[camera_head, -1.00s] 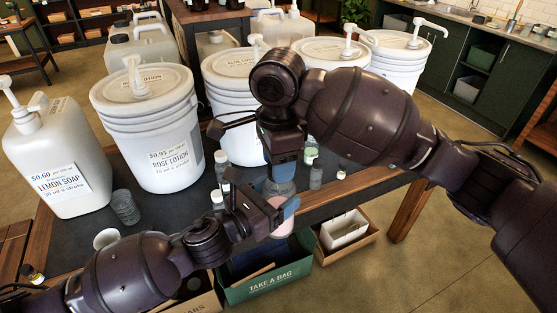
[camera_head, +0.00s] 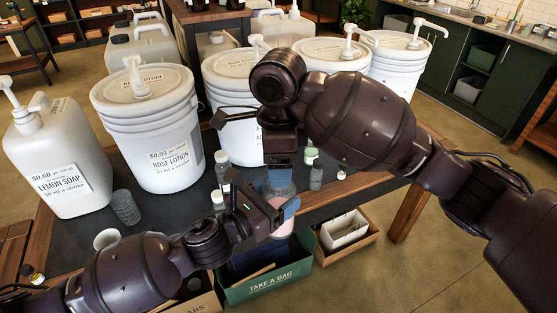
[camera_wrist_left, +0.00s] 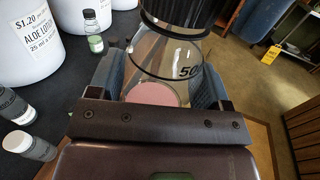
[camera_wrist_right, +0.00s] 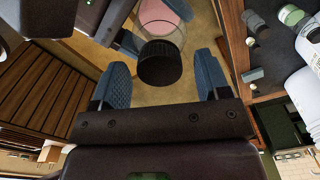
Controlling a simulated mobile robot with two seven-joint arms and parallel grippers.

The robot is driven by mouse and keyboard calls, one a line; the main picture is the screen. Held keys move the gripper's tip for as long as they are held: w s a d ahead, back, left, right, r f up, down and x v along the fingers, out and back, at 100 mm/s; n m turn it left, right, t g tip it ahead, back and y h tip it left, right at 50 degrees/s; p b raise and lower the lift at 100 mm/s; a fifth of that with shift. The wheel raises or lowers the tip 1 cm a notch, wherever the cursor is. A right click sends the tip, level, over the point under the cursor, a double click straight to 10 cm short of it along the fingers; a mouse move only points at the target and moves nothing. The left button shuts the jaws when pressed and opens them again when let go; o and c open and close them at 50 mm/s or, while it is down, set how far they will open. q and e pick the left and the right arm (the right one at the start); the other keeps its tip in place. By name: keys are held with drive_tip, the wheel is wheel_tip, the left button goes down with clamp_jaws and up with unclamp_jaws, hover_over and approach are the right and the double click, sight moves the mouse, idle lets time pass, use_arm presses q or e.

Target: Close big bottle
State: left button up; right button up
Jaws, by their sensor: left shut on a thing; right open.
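The big bottle (camera_head: 279,184) is clear, with pink lotion at its bottom and a black cap. My left gripper (camera_head: 277,212) is shut around the bottle's body and holds it upright past the table's front edge. The left wrist view shows the bottle (camera_wrist_left: 168,58) between the pads, with the ribbed black cap (camera_wrist_left: 187,13) on top. My right gripper (camera_wrist_right: 160,84) is open, with its pads apart on both sides of the cap (camera_wrist_right: 159,64). The cap appears to sit on the bottle's mouth; I cannot tell how tight it is.
White buckets, among them rose lotion (camera_head: 160,150), and a lemon soap jug (camera_head: 58,165) stand on the dark table (camera_head: 165,212). Small bottles (camera_head: 316,176) stand close behind the grippers. A green bag box (camera_head: 268,284) and a carton (camera_head: 345,235) are below the front edge.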

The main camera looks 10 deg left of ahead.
drive_tip(key=shift+r, duration=2.25)
drive_tip(key=shift+c, duration=0.3)
